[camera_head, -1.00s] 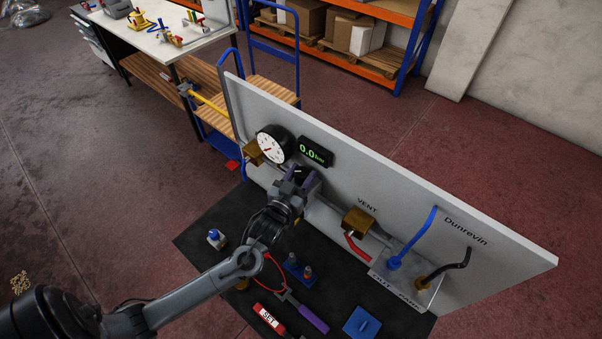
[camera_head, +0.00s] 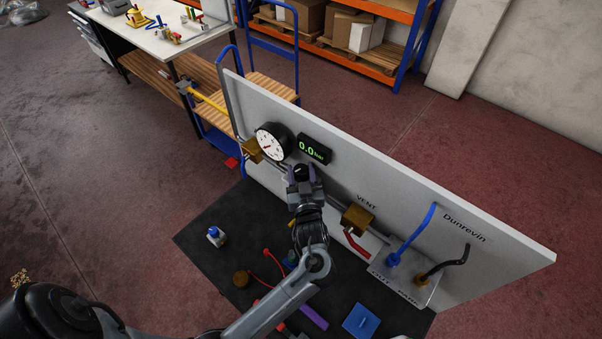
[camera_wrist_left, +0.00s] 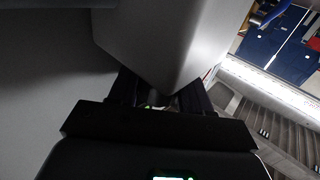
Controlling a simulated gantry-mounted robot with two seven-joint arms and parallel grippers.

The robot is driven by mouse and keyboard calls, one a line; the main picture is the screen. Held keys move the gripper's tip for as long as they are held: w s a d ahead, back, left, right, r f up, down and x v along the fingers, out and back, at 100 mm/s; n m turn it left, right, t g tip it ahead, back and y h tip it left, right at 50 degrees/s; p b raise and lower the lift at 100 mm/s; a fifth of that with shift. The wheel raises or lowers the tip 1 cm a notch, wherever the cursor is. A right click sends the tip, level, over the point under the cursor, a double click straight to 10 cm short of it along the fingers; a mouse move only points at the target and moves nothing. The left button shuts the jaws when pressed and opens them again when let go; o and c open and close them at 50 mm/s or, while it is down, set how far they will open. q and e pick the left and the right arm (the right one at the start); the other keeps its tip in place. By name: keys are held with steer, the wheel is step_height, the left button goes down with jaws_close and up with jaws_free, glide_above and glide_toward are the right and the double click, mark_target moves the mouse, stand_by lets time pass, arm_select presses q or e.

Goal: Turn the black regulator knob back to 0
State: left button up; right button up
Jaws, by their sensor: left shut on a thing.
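The black regulator knob (camera_head: 301,171) is on the grey panel (camera_head: 400,190), below the digital display. My left gripper (camera_head: 303,177) is at the knob, its purple-tipped fingers shut on either side of it. The knob is mostly hidden by the fingers, and its pointer mark cannot be read. In the left wrist view the fingers (camera_wrist_left: 157,98) reach behind a grey block-like body, with the grip itself dark. The digital display (camera_head: 314,150) reads 0.0 bar. The round dial gauge (camera_head: 273,142) stands left of it. My right gripper is out of view.
A brass vent valve (camera_head: 357,218) with a red lever sits right of my gripper. A blue block (camera_head: 361,322) and a small blue-white item (camera_head: 216,236) lie on the black mat (camera_head: 215,262).

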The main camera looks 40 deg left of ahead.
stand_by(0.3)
arm_select(q)
steer(key=o, duration=1)
steer(key=shift+s, duration=0.1)
steer(key=shift+c, duration=0.2)
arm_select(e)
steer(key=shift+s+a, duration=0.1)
arm_select(q)
steer(key=shift+f, duration=0.1)
steer(key=shift+d, duration=0.1)
